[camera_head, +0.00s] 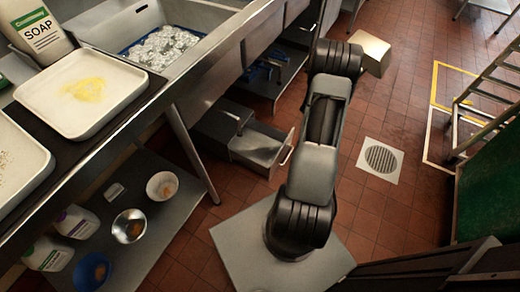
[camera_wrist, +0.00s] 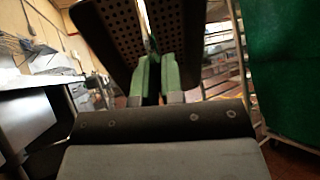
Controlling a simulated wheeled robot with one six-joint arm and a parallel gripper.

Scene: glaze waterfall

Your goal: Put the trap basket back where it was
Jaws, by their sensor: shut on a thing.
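The trap basket (camera_wrist: 108,32) is dark and full of small round holes. It fills the top middle of the wrist view, close to the camera, and runs out of the frame at the top. My gripper (camera_wrist: 157,72) has green fingers, shut on the basket, with perforated wall showing on both sides of them. In the head view my arm reaches away toward the top of the picture; the fingers and basket cannot be made out there. A low metal box with a handle (camera_head: 262,148), perhaps the trap, stands on the floor beneath the sink counter.
A sink with a blue rack of glasses (camera_head: 165,46) and white trays (camera_head: 82,92) are on the left counter. Bowls (camera_head: 162,186) and jugs stand on the shelf below. A floor drain (camera_head: 381,159) lies in open tile right of my arm. A ladder-like rack (camera_head: 485,100) stands far right.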

